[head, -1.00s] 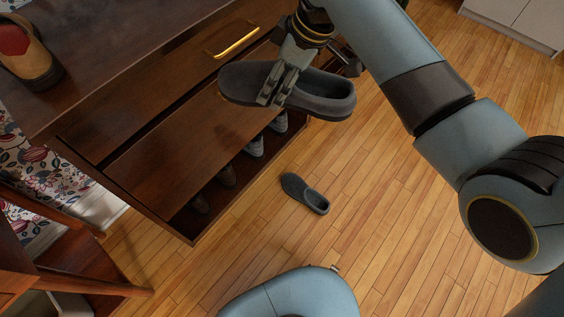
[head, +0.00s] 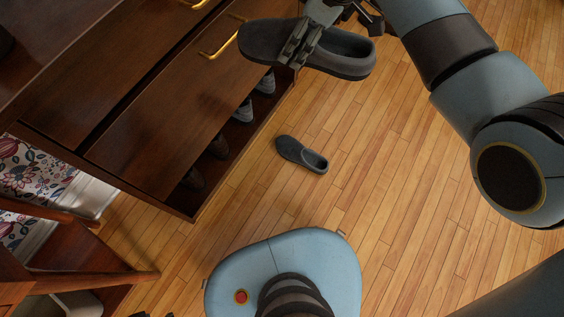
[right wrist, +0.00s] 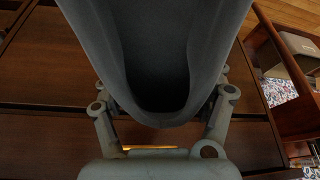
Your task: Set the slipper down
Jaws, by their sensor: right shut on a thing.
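My right gripper (head: 300,42) is shut on a dark grey slipper (head: 350,58), gripping it around the middle. The slipper is held in the air, in front of the shoe cabinet in the head view. In the right wrist view the slipper (right wrist: 158,60) fills the upper middle, its opening toward the camera, between the gripper's fingers. A second grey slipper (head: 302,154) lies on the wooden floor, below the held one in the picture and apart from it.
The dark wood cabinet (head: 165,95) with brass handles (head: 222,47) stands at the left, with several shoes on its low open shelf (head: 232,142). The floor (head: 400,200) right of the loose slipper is clear.

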